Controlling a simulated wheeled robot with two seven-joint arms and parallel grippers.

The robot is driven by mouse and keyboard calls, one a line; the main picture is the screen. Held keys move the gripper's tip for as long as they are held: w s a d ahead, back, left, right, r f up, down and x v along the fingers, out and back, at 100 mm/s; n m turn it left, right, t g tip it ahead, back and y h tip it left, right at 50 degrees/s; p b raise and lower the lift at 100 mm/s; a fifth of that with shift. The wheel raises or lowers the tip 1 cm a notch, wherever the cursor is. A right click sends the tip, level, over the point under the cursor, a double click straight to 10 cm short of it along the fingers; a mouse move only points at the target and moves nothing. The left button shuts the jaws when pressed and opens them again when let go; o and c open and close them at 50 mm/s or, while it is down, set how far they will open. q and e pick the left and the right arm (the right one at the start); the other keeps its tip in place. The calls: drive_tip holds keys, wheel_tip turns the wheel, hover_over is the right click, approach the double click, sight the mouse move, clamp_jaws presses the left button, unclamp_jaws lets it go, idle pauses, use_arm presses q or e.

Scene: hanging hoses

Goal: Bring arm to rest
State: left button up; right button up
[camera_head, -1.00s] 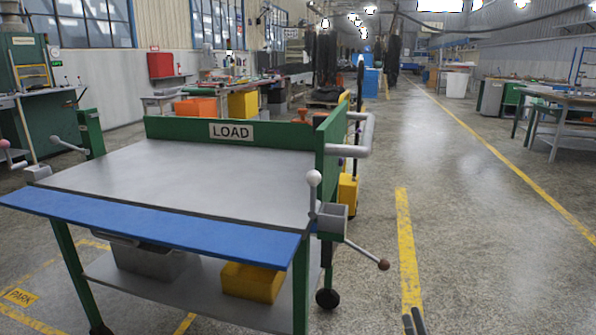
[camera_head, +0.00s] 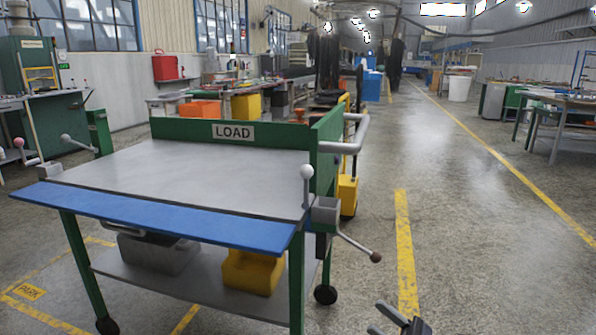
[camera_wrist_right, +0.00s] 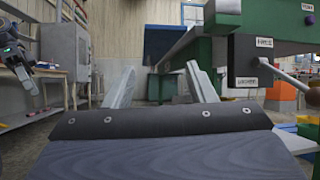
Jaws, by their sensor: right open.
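My right gripper (camera_head: 382,316) shows at the bottom edge of the head view, right of the cart, over the floor. In the right wrist view its two pale fingers (camera_wrist_right: 162,78) stand wide apart with nothing between them. A dark jointed part with a green light (camera_wrist_right: 18,60) at the left of the wrist view looks like my left gripper; its jaws are not clear. No left arm shows in the head view. The green cart marked LOAD (camera_head: 232,131) stands ahead, its grey top bare and its front flap blue.
A lever with a brown knob (camera_head: 357,247) juts from the cart's right corner, near my right gripper. A yellow bin (camera_head: 252,271) and a grey bin (camera_head: 158,254) sit on the lower shelf. The floor aisle with yellow lines (camera_head: 405,250) is clear at right.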

drive_tip(key=s+a+r+n+g+h, duration=0.1)
drive_tip(key=s+a+n+g+h, duration=0.3)
drive_tip(key=s+n, duration=0.35)
drive_tip(key=s+a+r+n+g+h, duration=0.1)
drive_tip(key=s+a+n+g+h, duration=0.1)
drive_tip(key=s+n+g+h, duration=0.55)
drive_tip(key=s+d+f+n+t+h, duration=0.2)
drive_tip(key=s+d+n+t+h, duration=0.3)
drive_tip(key=s+d+t+h, duration=0.35)
wheel_tip(320, 180, up, 36)
drive_tip(key=s+g+y+p, duration=0.1)
drive_tip(key=s+p, duration=0.1)
drive_tip(key=p, duration=3.3)
drive_tip(key=shift+d+f+p, duration=0.25)
drive_tip(key=shift+d+p, duration=0.1)
drive_tip(key=shift+p, duration=0.05)
